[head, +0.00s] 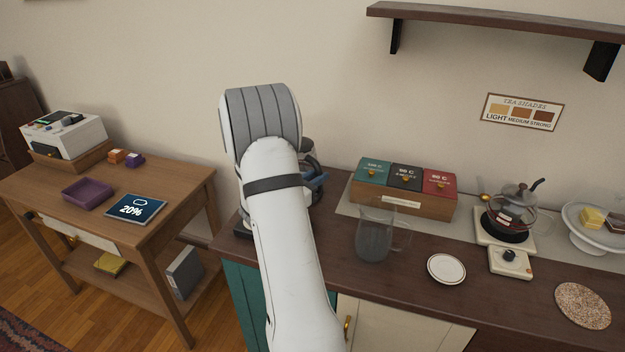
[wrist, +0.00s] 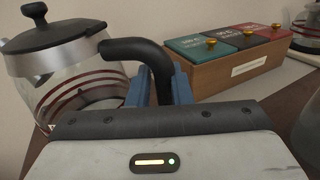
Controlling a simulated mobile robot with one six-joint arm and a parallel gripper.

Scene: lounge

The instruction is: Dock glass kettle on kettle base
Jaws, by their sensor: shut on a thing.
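The glass kettle (wrist: 75,72) has a black lid, a metal rim, dark red bands and a black curved handle (wrist: 150,52). It fills the left of the wrist view and leans there. My gripper (wrist: 158,88), with blue fingers, is shut on its handle. In the head view my gripper (head: 314,188) is partly behind my arm, which hides most of the kettle. A dark flat edge (head: 243,231) shows left of my arm on the counter; it may be the kettle base. I cannot tell whether the kettle touches it.
A wooden box with three coloured lids (head: 403,201) stands at the back. A clear glass jug (head: 375,243) and a white saucer (head: 446,269) stand right of my arm. Another glass pot (head: 508,217) sits on a cream stand further right. A desk (head: 175,205) is left.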

